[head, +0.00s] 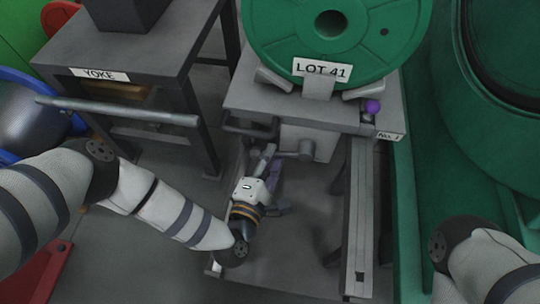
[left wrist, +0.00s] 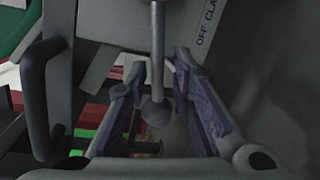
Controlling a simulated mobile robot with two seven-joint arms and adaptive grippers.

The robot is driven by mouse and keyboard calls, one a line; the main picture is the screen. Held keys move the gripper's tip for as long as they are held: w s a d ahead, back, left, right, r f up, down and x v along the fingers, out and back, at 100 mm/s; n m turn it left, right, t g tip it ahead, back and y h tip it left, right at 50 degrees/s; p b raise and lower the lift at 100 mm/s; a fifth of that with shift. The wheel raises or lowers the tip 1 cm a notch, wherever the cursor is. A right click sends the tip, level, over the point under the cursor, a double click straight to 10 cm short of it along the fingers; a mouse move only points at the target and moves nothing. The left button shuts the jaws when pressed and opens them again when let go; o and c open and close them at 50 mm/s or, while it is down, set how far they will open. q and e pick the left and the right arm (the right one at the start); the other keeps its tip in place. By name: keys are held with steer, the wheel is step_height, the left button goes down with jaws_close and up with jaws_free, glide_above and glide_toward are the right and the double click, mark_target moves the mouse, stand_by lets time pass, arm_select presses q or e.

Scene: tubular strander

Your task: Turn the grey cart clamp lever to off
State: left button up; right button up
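The grey clamp lever (left wrist: 157,60) is a thin rod with a ball end in the left wrist view. Its ball (left wrist: 157,112) lies between the two purple-padded fingers of my left gripper (left wrist: 160,105), with gaps visible on both sides. In the head view the lever (head: 285,155) sticks out leftward from a round hub (head: 306,150) below the front of the grey cart (head: 250,97). My left gripper (head: 269,165) is open at its left end. A label reading "OFF CLA…" (left wrist: 207,22) is partly cut off. My right gripper is out of view.
A green reel marked LOT 41 (head: 395,45) sits on the cart. A dark table labelled YOKE (head: 170,55) stands left, and a grey bar handle (head: 120,111) crosses before it. A grey rail (head: 358,220) and green machinery (head: 490,130) bound the right side.

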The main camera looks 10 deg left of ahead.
arm_select(q)
steer(key=v, duration=0.7)
steer(key=shift+s, duration=0.25)
steer(key=shift+a+r, duration=0.1)
